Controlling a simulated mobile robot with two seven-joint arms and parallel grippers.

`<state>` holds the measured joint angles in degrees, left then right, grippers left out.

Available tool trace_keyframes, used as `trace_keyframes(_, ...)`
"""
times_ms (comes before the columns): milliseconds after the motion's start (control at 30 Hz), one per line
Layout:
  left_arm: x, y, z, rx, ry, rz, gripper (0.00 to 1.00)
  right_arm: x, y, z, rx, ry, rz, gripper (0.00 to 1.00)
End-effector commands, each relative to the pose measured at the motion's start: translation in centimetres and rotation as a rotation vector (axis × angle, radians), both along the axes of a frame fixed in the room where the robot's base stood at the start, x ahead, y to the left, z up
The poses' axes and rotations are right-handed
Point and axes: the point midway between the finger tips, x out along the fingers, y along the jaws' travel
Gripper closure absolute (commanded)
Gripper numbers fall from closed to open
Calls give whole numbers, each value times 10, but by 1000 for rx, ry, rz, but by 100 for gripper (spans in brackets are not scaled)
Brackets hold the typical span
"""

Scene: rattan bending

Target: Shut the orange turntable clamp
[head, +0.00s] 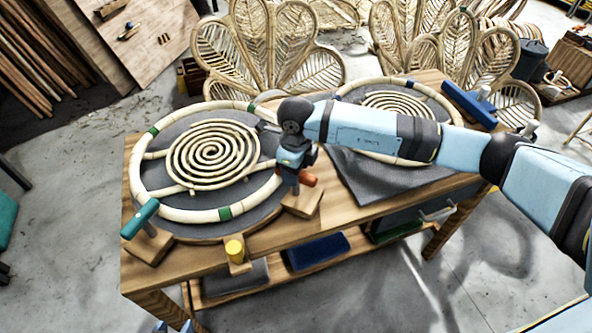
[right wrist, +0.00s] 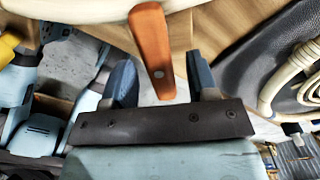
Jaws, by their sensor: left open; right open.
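The orange turntable clamp (head: 308,180) is on a wooden block at the front right of the left round turntable (head: 250,212). Its orange handle (right wrist: 152,45) shows in the right wrist view, between the two blue fingers of my right gripper (right wrist: 161,78), with a gap on each side. In the head view my right gripper (head: 293,160) is right at the clamp and hides part of it. It is open. I cannot tell the clamp's jaw position. Two blue tips of my left gripper (head: 173,326) show at the bottom edge, apart and empty.
A teal-handled clamp (head: 140,218) and a yellow knob (head: 234,250) stand along the turntable's front. A rattan spiral (head: 212,153) in a pale ring lies on it. A second ring (head: 397,104) and a blue clamp (head: 470,105) are at the right. My right arm crosses over the bench.

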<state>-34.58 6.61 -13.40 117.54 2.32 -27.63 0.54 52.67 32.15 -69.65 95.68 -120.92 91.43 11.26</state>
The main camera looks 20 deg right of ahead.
Motion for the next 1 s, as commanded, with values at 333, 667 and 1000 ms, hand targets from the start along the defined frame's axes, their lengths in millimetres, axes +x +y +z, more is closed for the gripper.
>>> trace_keyframes(333, -1, 3, -1, 10, 1, -7, 47, 1, 0, 76, 2, -4, 2, 47)
trace_keyframes(667, -1, 2, -2, 8, 1, -4, 47, 0, 0, 124, -1, -1, 0, 47)
trace_keyframes(1000, 0, -1, -1, -3, 1, 4, 47, 0, 0, 129, 0, 0, -1, 47)
